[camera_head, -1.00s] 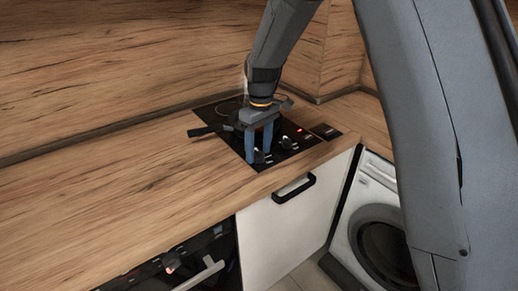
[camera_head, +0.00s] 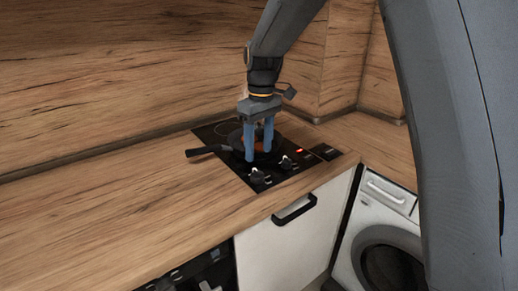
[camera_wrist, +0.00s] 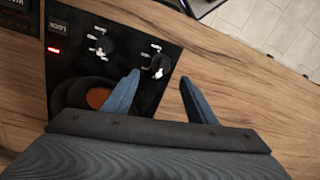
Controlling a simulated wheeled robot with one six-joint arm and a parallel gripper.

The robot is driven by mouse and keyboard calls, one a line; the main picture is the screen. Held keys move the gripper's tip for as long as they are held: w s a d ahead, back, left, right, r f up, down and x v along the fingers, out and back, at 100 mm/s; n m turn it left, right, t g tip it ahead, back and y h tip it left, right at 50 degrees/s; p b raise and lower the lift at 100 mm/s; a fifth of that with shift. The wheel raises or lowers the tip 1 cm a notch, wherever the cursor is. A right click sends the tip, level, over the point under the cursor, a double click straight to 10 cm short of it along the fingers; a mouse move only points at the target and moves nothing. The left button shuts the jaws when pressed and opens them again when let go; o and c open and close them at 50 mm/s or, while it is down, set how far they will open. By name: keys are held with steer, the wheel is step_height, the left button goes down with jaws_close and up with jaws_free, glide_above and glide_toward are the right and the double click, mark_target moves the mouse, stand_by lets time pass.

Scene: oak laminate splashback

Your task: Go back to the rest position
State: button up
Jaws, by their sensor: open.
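My gripper (camera_head: 259,145) is open, with its two blue fingers pointing down over the black cooktop (camera_head: 238,170). In the wrist view the fingers (camera_wrist: 158,95) are spread apart with nothing between them. One fingertip shows beside a control knob (camera_wrist: 160,66); I cannot tell whether they touch. A second knob (camera_wrist: 104,46) stands farther from the fingers. A dark pan (camera_head: 233,141) with a black handle (camera_head: 205,151) sits on the cooktop behind the fingers, partly hidden by them. Something orange-brown (camera_wrist: 98,98) shows inside it.
The wooden counter (camera_head: 120,205) is clear to the left of the cooktop. A wooden splashback (camera_head: 120,75) rises behind it. Below are a white cabinet door with a black handle (camera_head: 294,208) and a washing machine (camera_head: 380,235). A red light (camera_wrist: 53,50) glows on the cooktop.

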steer(key=s+d+f+m, duration=0.3)
steer(key=s+d, duration=0.5)
steer(key=s, duration=0.4)
steer(key=s+d+f+m+t, duration=0.1)
steer(key=s+d+f+m, duration=0.3)
steer(key=s+d, duration=0.5)
steer(key=s+m, duration=0.2)
steer(key=shift+s, duration=0.4)
